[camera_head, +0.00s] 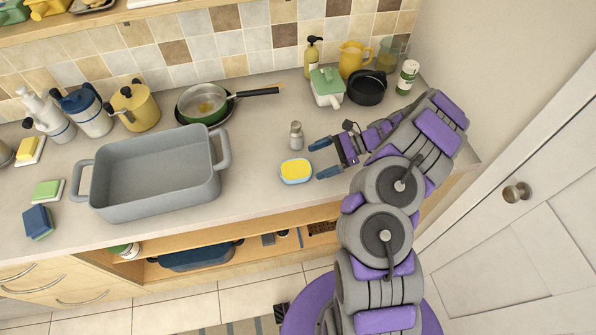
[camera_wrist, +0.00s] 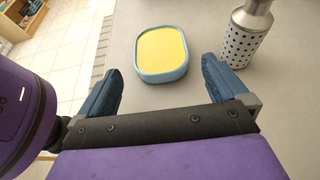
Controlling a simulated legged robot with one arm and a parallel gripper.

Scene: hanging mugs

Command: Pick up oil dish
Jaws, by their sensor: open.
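A small rounded dish with a blue wall and yellow contents, which looks like the oil dish (camera_head: 296,171), sits on the counter near its front edge. In the wrist view the dish (camera_wrist: 161,56) lies just ahead of and between the two blue fingertips, with a gap on each side. My gripper (camera_head: 324,158) is open and empty to the right of the dish, its fingers pointing left toward it. Nothing hides the dish in either view.
A metal shaker (camera_head: 296,136) with a dotted body stands close behind the dish, near one finger. A large grey roasting pan (camera_head: 150,205) is to the left. A frying pan (camera_head: 204,104) and a black pot (camera_head: 367,89) stand farther back. Counter around the dish is otherwise clear.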

